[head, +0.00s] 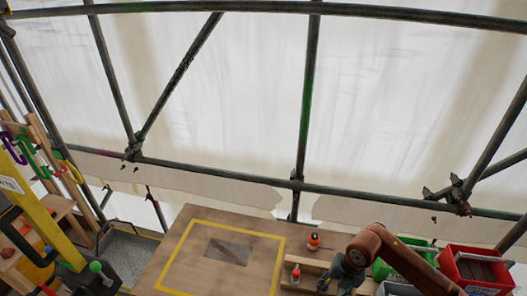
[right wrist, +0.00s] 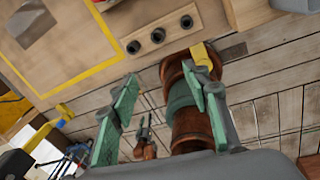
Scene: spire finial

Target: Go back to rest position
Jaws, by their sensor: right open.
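My right gripper (head: 338,277) is at the lower right of the head view, over the right part of the wooden table (head: 205,214), beside a low wooden rack. In the right wrist view its two green fingers (right wrist: 162,72) are spread apart, and I see nothing held between them. A brown rounded body with a green band shows behind the right finger; it may be part of me.
A yellow outline (head: 165,262) on the table surrounds a grey plate (head: 228,251). An orange-and-black item (head: 313,241) and a red-topped one (head: 296,274) stand near my right gripper. Green (head: 418,242) and red (head: 470,252) bins are at right. Scaffold tubes (head: 305,100) stand behind.

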